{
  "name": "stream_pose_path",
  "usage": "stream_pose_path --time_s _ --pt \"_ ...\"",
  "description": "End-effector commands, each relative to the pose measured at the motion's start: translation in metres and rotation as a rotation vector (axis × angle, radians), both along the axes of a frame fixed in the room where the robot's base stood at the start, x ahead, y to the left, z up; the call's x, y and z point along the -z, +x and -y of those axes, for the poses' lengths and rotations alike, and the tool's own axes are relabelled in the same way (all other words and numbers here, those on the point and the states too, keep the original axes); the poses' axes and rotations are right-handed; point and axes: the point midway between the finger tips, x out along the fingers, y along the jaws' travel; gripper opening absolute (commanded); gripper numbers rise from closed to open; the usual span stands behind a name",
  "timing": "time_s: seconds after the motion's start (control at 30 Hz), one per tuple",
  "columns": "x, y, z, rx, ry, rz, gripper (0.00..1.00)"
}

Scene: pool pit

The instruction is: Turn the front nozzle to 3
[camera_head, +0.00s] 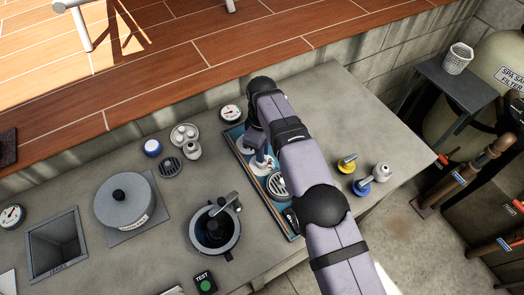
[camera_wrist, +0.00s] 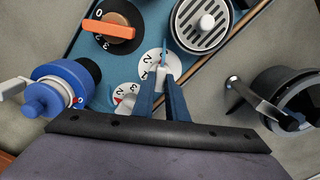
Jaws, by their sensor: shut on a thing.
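A blue panel (camera_head: 240,148) lies on the grey counter under my arm, with several white numbered dials. My gripper (camera_wrist: 162,72) points down at the panel. Its dark blue fingers are shut on a small nozzle (camera_wrist: 163,46) at the middle of a white dial (camera_wrist: 149,57). Another white dial (camera_wrist: 121,99) is partly hidden behind the left finger.
A dark dial with an orange knob (camera_wrist: 108,31) and a round grate (camera_wrist: 203,22) lie beyond the fingers. A blue valve (camera_wrist: 55,89) is at left, and a dark pot with a lever (camera_wrist: 290,98) at right. A lidded grey canister (camera_head: 124,200) stands on the counter.

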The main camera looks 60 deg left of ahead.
Motion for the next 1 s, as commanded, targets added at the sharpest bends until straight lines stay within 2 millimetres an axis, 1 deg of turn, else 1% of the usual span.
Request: stream_pose_path --time_s 0.23,0.67,0.7,0.73,0.77,1.0 --pt "0.0011 -0.0004 0.0005 0.058 -0.002 -0.001 0.00" --pt "0.0013 -0.0004 0.0005 0.065 -0.002 -0.001 0.00" --pt "0.0013 -0.0004 0.0005 0.065 -0.002 -0.001 0.22" --pt "0.0013 -0.0004 0.0005 0.065 -0.002 -0.001 0.29" --pt "0.0013 -0.0003 0.0004 0.065 -0.002 -0.001 0.31" --pt "0.0006 -0.0001 0.0002 0.064 -0.001 -0.001 0.31"
